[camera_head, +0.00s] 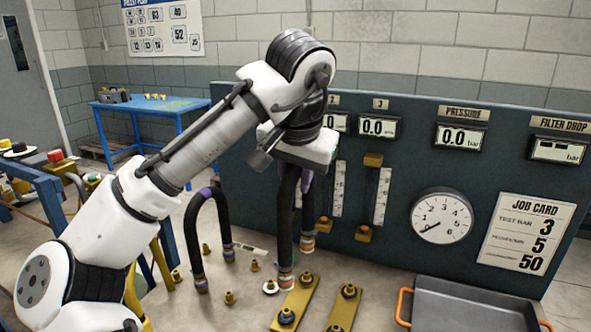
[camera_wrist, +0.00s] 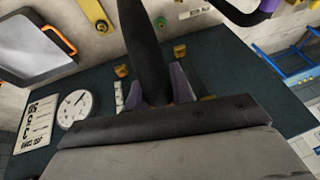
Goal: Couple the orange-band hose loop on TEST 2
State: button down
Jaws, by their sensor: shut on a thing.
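The orange-band hose loop (camera_head: 285,235) is a black hose with orange and pale bands at its two lower ends. It hangs upright as an inverted U under my gripper (camera_head: 298,166), which is shut on its top near a purple part. The near end (camera_head: 285,281) hangs beside a white-ringed fitting (camera_head: 270,287) and a brass plate; I cannot tell if it touches. The far end (camera_head: 307,242) is farther back. In the wrist view the black hose (camera_wrist: 150,50) runs out from the jaws. No TEST 2 label is readable; a panel display (camera_head: 335,123) is marked 2.
Another hose loop (camera_head: 193,235) with a purple patch stands at left among several brass fittings. Two brass plates (camera_head: 298,302) (camera_head: 342,312) with fittings lie at front. A grey tray (camera_head: 465,305) with orange handles is at right. The gauge panel (camera_head: 400,180) stands close behind; a blue table (camera_head: 150,106) is back left.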

jog(key=shift+f+b, duration=1.4)
jog(key=shift+f, duration=1.55)
jog(key=shift+f+p, duration=0.35)
jog(key=shift+f, duration=1.15)
dwell(1.5)
jog(key=c, duration=1.1)
grip_release()
jog(key=shift+c, duration=0.2)
jog(key=v, duration=1.3)
jog(key=shift+s+r, duration=0.15)
jog(key=shift+r, duration=0.2)
